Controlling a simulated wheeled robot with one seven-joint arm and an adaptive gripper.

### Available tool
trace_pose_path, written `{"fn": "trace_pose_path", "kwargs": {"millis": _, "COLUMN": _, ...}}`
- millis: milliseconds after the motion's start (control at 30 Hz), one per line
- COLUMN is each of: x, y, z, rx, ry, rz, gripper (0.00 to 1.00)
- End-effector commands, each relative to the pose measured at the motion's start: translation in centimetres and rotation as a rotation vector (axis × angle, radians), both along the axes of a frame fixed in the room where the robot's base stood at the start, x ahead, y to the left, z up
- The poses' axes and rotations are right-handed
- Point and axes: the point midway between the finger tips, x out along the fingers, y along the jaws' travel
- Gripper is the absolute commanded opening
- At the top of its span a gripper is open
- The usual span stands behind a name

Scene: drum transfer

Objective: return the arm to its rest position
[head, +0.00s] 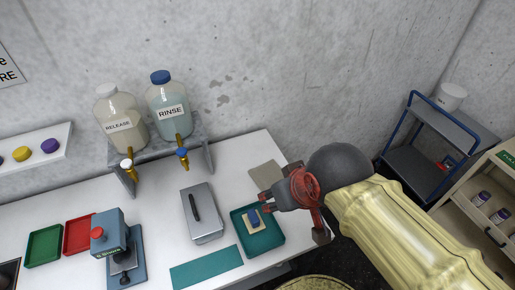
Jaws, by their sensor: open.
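My arm (400,230), in a pale yellow sleeve, reaches in from the lower right in the head view. My gripper (264,202), red and dark grey, is at its end, open, over the right side of a teal tray (275,243).
On the white table stand a grey metal box (202,214), a press with a red knob (112,245), green (44,246) and red (78,235) trays, and a teal mat (206,266). RELEASE (122,120) and RINSE (168,102) jugs stand behind. A blue cart (430,140) stands right.

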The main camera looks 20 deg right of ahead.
Motion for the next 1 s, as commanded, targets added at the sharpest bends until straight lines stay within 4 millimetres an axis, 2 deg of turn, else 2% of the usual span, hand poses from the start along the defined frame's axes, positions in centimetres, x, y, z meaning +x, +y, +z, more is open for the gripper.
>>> {"fn": "trace_pose_path", "kwargs": {"millis": 167, "x": 0.0, "y": 0.0, "z": -2.8, "rx": 0.000, "ry": 0.001, "rz": 0.000, "gripper": 0.42}}
{"fn": "trace_pose_path", "kwargs": {"millis": 400, "x": 0.0, "y": 0.0, "z": -8.7, "rx": 0.000, "ry": 0.001, "rz": 0.000, "gripper": 0.42}}
{"fn": "trace_pose_path", "kwargs": {"millis": 533, "x": 0.0, "y": 0.0, "z": -11.4, "rx": 0.000, "ry": 0.001, "rz": 0.000, "gripper": 0.42}}
{"fn": "trace_pose_path", "kwargs": {"millis": 667, "x": 0.0, "y": 0.0, "z": -12.3, "rx": 0.000, "ry": 0.001, "rz": 0.000, "gripper": 0.42}}
{"fn": "trace_pose_path", "kwargs": {"millis": 1000, "x": 0.0, "y": 0.0, "z": -12.3, "rx": 0.000, "ry": 0.001, "rz": 0.000, "gripper": 0.42}}
